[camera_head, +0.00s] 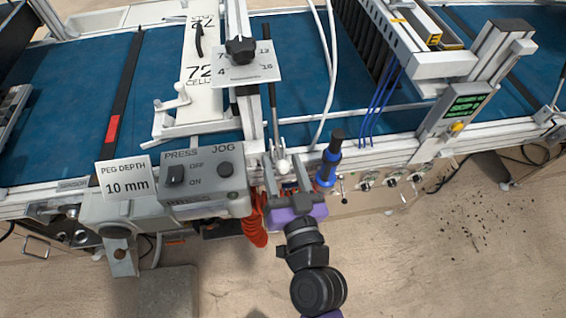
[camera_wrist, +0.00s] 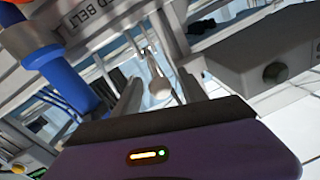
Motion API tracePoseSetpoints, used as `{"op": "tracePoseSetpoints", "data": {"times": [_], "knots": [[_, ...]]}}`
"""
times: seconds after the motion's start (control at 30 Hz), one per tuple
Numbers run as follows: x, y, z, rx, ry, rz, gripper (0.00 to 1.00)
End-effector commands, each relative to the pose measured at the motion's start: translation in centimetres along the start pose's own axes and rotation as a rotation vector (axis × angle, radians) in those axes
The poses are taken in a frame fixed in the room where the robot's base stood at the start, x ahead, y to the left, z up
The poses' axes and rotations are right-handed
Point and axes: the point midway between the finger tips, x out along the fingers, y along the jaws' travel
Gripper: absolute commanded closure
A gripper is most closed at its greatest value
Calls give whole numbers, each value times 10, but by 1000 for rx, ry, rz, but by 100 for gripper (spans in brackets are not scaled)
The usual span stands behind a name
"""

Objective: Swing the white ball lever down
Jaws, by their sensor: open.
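The white ball lever shows as a pale ball (camera_head: 283,166) at the lower end of a thin rod, at the front edge of the machine in the head view. In the wrist view the ball (camera_wrist: 160,87) appears grey-white, with its rod running up and away. My gripper (camera_head: 286,175) is at the ball, pointing toward the machine. In the wrist view my gripper (camera_wrist: 157,78) is open, with one finger on each side of the ball. I cannot tell whether either finger touches it.
A blue handle with a black top (camera_head: 328,167) stands close right of my gripper. The grey PRESS/JOG box (camera_head: 205,180) and a red coiled hose (camera_head: 255,222) are close on the left. Knobs (camera_head: 391,180) line the front panel to the right. Open floor lies in front.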

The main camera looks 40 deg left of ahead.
Motion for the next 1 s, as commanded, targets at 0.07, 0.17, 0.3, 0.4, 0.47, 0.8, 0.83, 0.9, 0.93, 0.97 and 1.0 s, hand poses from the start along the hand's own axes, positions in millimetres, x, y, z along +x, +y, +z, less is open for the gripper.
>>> {"op": "tracePoseSetpoints", "data": {"times": [0.07,0.17,0.3,0.4,0.47,0.8,0.83,0.9,0.93,0.97,1.0], "knots": [[0,0,0,0,0,0,50],[0,0,0,0,0,0,58],[0,0,0,0,0,0,86],[0,0,0,0,0,0,100],[0,0,0,0,0,0,100],[-1,0,0,0,0,0,100],[-1,0,0,0,0,0,100],[-1,0,0,0,0,0,100],[-1,0,0,0,0,0,100],[-1,0,0,0,0,0,100],[-1,0,0,0,0,0,100]]}}
